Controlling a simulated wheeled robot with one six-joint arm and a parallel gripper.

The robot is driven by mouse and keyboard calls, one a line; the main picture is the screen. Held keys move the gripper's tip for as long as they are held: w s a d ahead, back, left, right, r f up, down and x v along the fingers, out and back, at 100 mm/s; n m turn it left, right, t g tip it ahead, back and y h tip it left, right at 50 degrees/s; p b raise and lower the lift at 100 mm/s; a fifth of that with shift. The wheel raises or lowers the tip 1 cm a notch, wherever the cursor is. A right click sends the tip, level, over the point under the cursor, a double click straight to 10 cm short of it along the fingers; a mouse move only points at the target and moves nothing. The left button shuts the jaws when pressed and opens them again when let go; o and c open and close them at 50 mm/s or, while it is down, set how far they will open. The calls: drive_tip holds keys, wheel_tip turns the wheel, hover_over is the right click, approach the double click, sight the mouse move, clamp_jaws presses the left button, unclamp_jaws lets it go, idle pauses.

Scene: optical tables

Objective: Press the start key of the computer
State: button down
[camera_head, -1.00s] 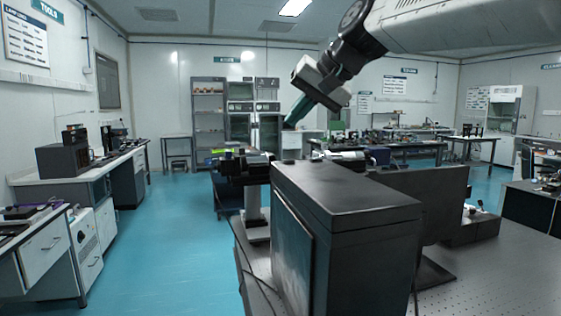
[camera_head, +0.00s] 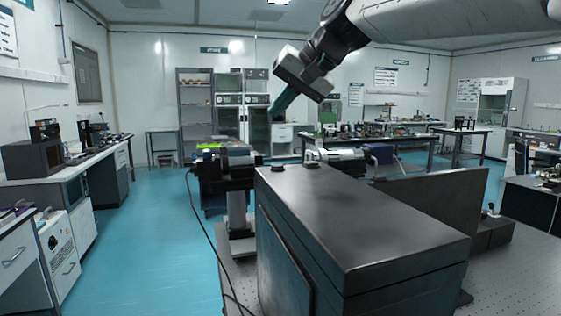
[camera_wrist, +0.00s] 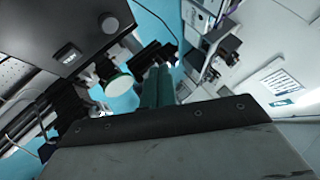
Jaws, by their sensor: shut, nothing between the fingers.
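The computer is a dark box (camera_head: 370,215) on the table in front of me, its top face visible in the head view. Two small round buttons stand at the far edge of its top: a left one (camera_head: 277,169) and a right one (camera_head: 311,166). I cannot tell which is the start key. My gripper (camera_head: 277,108) has teal fingers, is shut and empty, and hangs above and beyond the far edge of the box, touching nothing. In the wrist view the shut fingers (camera_wrist: 158,72) point away; a dark box face with a small light-marked key (camera_wrist: 69,54) and a round knob (camera_wrist: 108,22) is at upper left.
A dark upright panel (camera_head: 440,205) stands right of the computer. Optical instruments (camera_head: 225,160) on a post stand behind it at left, with a cable hanging down. Blue floor (camera_head: 150,240) is open at left, beside a side bench (camera_head: 60,175).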

sight(282, 165)
drive_tip(key=shift+w+d+f, duration=0.1)
drive_tip(key=shift+d+f, duration=0.05)
drive_tip(key=shift+f, duration=2.05)
drive_tip(key=shift+d+f, duration=0.1)
drive_tip(key=shift+f, duration=2.1)
drive_tip(key=shift+f, duration=0.1)
drive_tip(key=shift+f, duration=0.3)
drive_tip(key=shift+f, duration=0.4)
drive_tip(key=shift+r, duration=0.85)
